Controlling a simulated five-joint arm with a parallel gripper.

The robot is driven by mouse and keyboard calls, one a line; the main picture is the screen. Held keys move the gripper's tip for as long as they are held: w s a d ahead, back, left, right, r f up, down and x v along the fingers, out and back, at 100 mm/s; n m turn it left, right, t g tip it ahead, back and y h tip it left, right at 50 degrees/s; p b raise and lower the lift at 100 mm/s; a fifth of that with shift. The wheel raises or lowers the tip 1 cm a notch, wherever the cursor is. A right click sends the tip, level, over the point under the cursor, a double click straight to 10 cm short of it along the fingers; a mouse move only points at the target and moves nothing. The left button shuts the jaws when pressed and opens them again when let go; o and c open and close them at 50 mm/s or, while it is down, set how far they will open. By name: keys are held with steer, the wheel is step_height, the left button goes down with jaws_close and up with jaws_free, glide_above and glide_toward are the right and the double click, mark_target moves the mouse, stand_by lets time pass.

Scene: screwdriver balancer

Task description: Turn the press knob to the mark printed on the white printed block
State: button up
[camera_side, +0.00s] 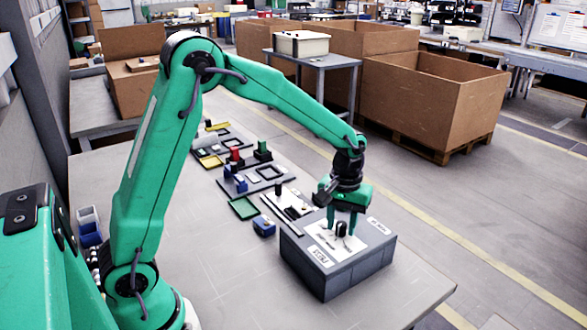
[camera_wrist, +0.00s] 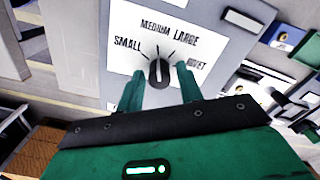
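The press knob (camera_wrist: 159,73) is a small dark knob on a white dial panel (camera_wrist: 122,70). Its dial reads SMALL, MEDIUM, LARGE and a fourth label partly hidden by a finger. The knob's dark bar stands roughly upright in the wrist view; its exact mark is hard to tell. In the side view the knob (camera_side: 341,229) sits on top of a grey box (camera_side: 335,274). My gripper (camera_wrist: 162,84) is open, with one green finger on each side of the knob and gaps showing. A small blue holder (camera_side: 264,227) bears a whitish piece, possibly the printed block; its print is unreadable.
Dark trays (camera_side: 257,178) with several coloured parts lie behind the box, along with a green tray (camera_side: 243,208) and a white board (camera_side: 288,203). The table is bare in front of the box. Cardboard crates (camera_side: 430,100) stand beyond the table.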

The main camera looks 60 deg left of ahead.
mark_target(341, 224)
steer(key=shift+o, duration=0.6)
steer(key=shift+r, duration=0.1)
step_height(341, 224, up, 7)
steer(key=shift+f, duration=0.1)
steer(key=shift+r, duration=0.4)
steer(key=shift+r, duration=0.1)
steer(key=shift+s+r, duration=0.25)
steer(key=s+a+r+m+t, duration=0.1)
steer(key=s+r+m+t, duration=0.1)
steer(key=s, duration=0.8)
steer(key=s+a+r+m+t, duration=0.1)
steer(key=s+r+m+t, duration=0.2)
steer(key=s, duration=0.8)
steer(key=shift+a+r+m+t, duration=0.2)
steer(key=shift+r+m+t, duration=0.1)
steer(key=shift+r+m, duration=0.2)
